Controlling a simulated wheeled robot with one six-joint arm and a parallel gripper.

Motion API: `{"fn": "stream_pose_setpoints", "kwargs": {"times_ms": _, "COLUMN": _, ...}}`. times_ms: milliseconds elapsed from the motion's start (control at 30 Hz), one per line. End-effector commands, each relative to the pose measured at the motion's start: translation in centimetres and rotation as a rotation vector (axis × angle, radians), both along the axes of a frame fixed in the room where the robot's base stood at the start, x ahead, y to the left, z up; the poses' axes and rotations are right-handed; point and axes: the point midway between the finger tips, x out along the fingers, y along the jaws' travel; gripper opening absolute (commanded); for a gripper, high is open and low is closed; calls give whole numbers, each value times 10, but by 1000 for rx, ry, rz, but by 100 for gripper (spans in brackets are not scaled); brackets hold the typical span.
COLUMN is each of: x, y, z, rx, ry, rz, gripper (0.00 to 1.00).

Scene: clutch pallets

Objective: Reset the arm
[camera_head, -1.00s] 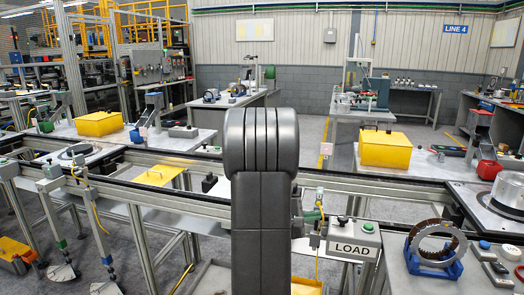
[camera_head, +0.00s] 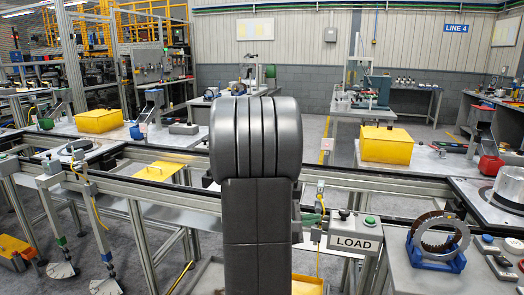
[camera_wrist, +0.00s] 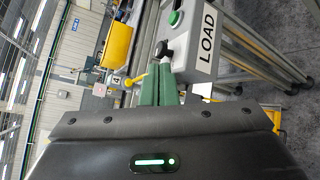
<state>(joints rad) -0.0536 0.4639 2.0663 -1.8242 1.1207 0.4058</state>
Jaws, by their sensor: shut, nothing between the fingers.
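My arm (camera_head: 255,140) stands upright in the middle of the head view, its dark rounded link large and close to the camera. It hides part of the rail and floor behind it. My gripper (camera_wrist: 162,70) shows in the wrist view as two green fingers beyond the dark wrist housing. The fingers are together with nothing between them. In that view they point toward the grey LOAD box (camera_wrist: 192,45), overlapping its near side in the picture. I cannot tell the gap between them. The LOAD box (camera_head: 355,236) is also right of my arm in the head view.
A long conveyor rail (camera_head: 400,181) crosses in front of me. Yellow bins stand beyond it, at right (camera_head: 386,147) and left (camera_head: 100,120). A metal ring on a blue stand (camera_head: 436,258) sits on the right bench. Open floor (camera_head: 315,135) lies behind the rail.

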Motion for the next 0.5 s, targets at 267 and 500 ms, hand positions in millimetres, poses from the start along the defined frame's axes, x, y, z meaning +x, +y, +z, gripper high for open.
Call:
{"fn": "stream_pose_setpoints", "kwargs": {"times_ms": 267, "x": 33, "y": -10, "z": 3, "rx": 0, "ry": 2, "rz": -2, "gripper": 0}}
{"fn": "stream_pose_setpoints", "kwargs": {"times_ms": 500, "x": 55, "y": -16, "z": -5, "rx": 0, "ry": -5, "rz": -1, "gripper": 0}}
